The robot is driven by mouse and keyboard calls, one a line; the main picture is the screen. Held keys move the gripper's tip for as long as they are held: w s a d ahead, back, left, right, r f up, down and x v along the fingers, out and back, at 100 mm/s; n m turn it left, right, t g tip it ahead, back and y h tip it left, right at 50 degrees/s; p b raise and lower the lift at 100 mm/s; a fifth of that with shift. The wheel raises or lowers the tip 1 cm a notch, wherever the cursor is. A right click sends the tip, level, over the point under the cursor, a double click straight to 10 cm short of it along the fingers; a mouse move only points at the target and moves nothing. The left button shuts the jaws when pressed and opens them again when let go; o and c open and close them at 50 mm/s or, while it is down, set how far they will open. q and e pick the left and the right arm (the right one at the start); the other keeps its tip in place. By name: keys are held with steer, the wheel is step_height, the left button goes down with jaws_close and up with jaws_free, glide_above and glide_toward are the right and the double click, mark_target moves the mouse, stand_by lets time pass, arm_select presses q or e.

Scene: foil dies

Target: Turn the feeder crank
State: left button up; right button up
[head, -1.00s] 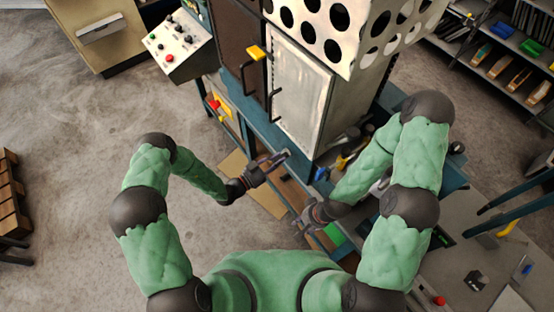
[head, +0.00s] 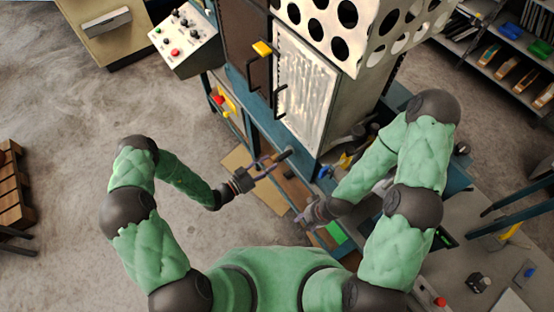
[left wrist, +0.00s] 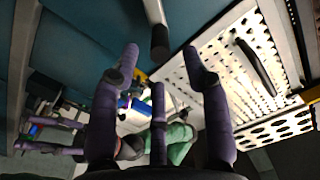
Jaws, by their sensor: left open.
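The feeder crank shows in the left wrist view as a dark cylindrical grip (left wrist: 160,42) on a pale metal arm, just beyond my fingertips. In the head view, a greyish handle (head: 283,155) at the blue machine's front edge appears to be the same crank. My left gripper (head: 264,166) is open beside it. In the wrist view, its purple fingers (left wrist: 160,70) are spread, with the grip between and beyond their tips, apart from them. My right gripper (head: 303,219) is lower right in the head view; its spread purple fingers (left wrist: 48,135) show at the wrist view's left.
The blue machine frame (head: 263,140) carries a pale door (head: 303,85) and a perforated white guard (head: 365,35). A control box (head: 184,38) stands upper left. Tools lie on the bench right of the door. The grey floor (head: 70,120) at left is open.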

arm_select(q)
steer(key=v, duration=0.6)
stand_by(0.5)
